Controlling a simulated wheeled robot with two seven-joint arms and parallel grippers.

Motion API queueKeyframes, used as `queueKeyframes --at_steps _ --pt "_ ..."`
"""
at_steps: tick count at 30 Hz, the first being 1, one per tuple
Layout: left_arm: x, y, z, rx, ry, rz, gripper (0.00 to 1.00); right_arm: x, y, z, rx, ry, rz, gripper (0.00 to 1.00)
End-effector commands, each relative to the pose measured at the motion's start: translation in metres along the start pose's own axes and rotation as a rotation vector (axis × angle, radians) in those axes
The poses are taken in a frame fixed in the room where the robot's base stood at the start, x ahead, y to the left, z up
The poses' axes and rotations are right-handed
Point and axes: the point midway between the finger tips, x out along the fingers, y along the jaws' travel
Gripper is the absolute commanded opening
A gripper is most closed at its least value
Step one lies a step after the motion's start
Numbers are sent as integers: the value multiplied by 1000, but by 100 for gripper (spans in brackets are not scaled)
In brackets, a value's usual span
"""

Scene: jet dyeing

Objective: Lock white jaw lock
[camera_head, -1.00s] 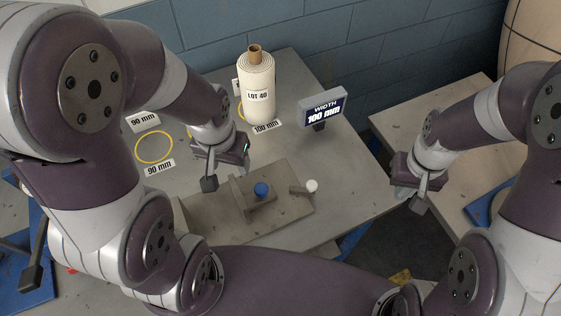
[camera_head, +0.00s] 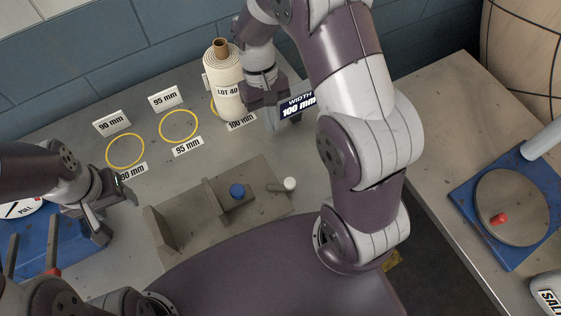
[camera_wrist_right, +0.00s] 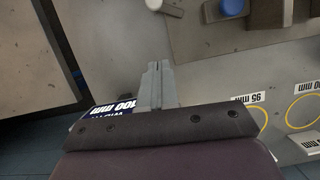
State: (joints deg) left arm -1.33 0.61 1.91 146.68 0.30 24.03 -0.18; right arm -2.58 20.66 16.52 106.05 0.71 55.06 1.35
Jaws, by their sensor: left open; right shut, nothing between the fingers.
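The white jaw lock (camera_head: 289,184) is a short grey lever with a white knob, on the right part of the grey jaw fixture (camera_head: 262,208). Its white knob (camera_wrist_right: 153,4) is cut by the top edge of the right wrist view. A blue knob (camera_head: 237,190) sits left of it, beside an upright jaw plate. My right gripper (camera_head: 273,120) is shut and empty, behind the white knob and in front of the width display. Its closed fingertips (camera_wrist_right: 158,68) point towards the knob, apart from it. My left gripper (camera_head: 103,215) is open and empty, left of the fixture.
The width display (camera_head: 298,105) reads 100 mm and is close to my right gripper. A LOT 40 fabric roll (camera_head: 223,80) stands behind. Yellow rings (camera_head: 178,126) and size cards lie at the back left. A second table (camera_head: 425,125) stands right, across a gap.

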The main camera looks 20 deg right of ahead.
Motion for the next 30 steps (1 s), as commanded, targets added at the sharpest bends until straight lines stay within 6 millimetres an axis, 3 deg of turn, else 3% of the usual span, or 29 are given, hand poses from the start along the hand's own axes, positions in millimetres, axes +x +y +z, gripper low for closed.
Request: queueKeyframes --at_steps 7,9,17,24,30 --pt "17 0 2 0 0 0 60 33 0 -1 0 -3 0 0" --pt "7 0 1 0 -1 0 60 42 0 2 0 -7 0 0" --pt "-3 0 0 0 0 0 60 99 0 2 0 -4 0 0" --pt "-17 0 -2 0 0 0 60 113 0 31 0 -2 0 0" --pt "-18 0 -2 0 0 0 60 118 0 36 0 0 0 0"
